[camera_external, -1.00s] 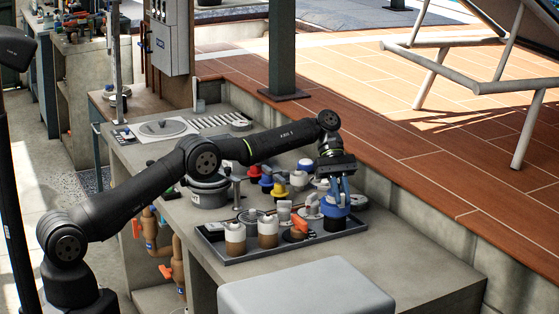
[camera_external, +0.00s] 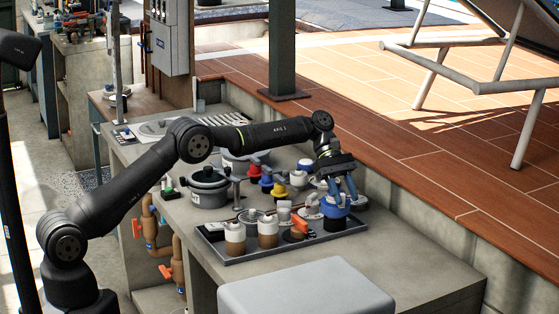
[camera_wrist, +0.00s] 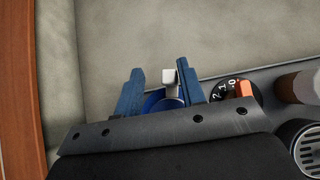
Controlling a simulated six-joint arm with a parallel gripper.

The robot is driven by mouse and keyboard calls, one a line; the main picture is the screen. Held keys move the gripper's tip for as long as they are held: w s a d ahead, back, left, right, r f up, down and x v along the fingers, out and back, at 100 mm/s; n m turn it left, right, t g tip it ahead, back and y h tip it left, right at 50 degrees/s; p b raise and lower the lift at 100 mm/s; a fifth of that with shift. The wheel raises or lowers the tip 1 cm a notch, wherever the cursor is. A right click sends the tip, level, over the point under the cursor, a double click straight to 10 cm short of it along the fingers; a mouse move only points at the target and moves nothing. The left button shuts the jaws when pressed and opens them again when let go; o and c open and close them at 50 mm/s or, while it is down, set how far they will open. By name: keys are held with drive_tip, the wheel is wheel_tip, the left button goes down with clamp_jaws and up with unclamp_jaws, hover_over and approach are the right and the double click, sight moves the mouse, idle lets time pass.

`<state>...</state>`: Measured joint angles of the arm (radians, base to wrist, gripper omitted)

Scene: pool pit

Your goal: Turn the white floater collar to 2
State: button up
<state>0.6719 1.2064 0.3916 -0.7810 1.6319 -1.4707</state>
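My gripper (camera_external: 340,197) is open over a blue round cap (camera_external: 337,213) on a dark base, at the right end of the grey tray. In the wrist view the open blue fingers (camera_wrist: 160,88) straddle the blue cap (camera_wrist: 158,101), and a white tab (camera_wrist: 169,75) stands between them, close to the right finger. Whether the fingers touch the cap is unclear. A dark dial (camera_wrist: 228,90) marked 2, 1, 0 with an orange lever lies to the right. I cannot tell which part is the white floater collar; white round fittings (camera_external: 311,211) stand just left of the cap.
The grey tray (camera_external: 240,259) also holds two white-topped brown jars (camera_external: 268,233) and an orange-levered valve (camera_external: 300,227). Behind are red, blue and yellow knobs (camera_external: 280,189) and a lidded grey pot (camera_external: 208,188).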

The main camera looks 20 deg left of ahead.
drive_tip(key=n+t, duration=0.1)
drive_tip(key=n+t+h, duration=0.1)
drive_tip(key=w+n, duration=0.1)
drive_tip(key=n, duration=0.1)
drive_tip(key=shift+w+d+r+t+h, duration=0.1)
drive_tip(key=shift+d+t+h, duration=0.25)
drive_tip(key=shift+t+h, duration=0.05)
drive_tip(key=v, duration=1.7)
drive_tip(key=s+a+r+m+t+y, duration=0.2)
drive_tip(key=s+r, duration=0.1)
drive_tip(key=r, duration=0.3)
drive_tip(key=s+a+r+m+t+y, duration=0.2)
drive_tip(key=s+r+t, duration=0.15)
drive_tip(key=r, duration=0.35)
drive_tip(key=s+a+x, duration=0.1)
drive_tip(key=x, duration=0.8)
drive_tip(key=w+a+v, duration=0.1)
drive_tip(key=v, duration=0.7)
drive_tip(key=s+a+f+m+y, duration=0.2)
drive_tip(key=s+a+f+m, duration=0.7)
drive_tip(key=a+f+m, duration=0.3)
wheel_tip(320, 180, down, 3)
drive_tip(key=shift+a+r+m+g, duration=0.2)
drive_tip(key=shift+a+m+g, duration=0.15)
drive_tip(key=shift+m, duration=0.45)
drive_tip(key=shift+s, duration=0.1)
